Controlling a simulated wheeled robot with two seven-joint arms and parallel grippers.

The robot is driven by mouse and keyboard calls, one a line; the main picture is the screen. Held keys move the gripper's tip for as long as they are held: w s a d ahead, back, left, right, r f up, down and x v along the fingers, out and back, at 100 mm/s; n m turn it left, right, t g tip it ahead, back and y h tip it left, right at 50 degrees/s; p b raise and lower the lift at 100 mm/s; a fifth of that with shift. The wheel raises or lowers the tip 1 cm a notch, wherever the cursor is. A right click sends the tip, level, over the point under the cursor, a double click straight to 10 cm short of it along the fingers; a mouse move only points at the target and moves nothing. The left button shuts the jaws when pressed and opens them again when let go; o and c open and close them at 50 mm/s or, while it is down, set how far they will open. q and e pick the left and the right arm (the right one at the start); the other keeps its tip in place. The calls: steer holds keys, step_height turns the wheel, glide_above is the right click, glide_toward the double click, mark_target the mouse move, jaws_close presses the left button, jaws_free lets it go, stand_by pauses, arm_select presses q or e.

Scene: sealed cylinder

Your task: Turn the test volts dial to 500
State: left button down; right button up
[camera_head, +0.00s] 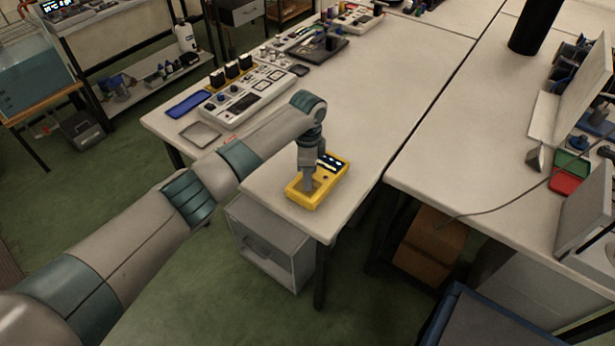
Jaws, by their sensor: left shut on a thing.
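A yellow test meter (316,197) lies flat on the near end of the white workbench. Its dark display or panel (332,162) shows at its far right end. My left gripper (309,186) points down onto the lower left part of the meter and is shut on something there. The gripper covers that spot, so the dial, its numbers and its pointer are hidden from this view. My right gripper is not in view.
The white workbench (400,97) has free room right of the meter. A grey instrument panel (250,92), a blue tray (188,104) and a grey tray (200,135) lie behind my left arm. A second table (460,150) stands to the right, across a narrow gap.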

arm_select(q)
steer(key=m, duration=0.4)
steer(key=shift+m+b, duration=0.3)
steer(key=shift+m, duration=0.1)
steer(key=m+b, duration=0.1)
steer(key=m, duration=0.3)
steer(key=shift+m, duration=0.3)
steer(key=c, duration=1.5)
jaws_free()
steer(key=shift+c, duration=0.2)
steer(key=shift+r, duration=0.1)
step_height(320, 180, up, 17)
steer(key=b, duration=0.4)
steer(key=shift+r, duration=0.15)
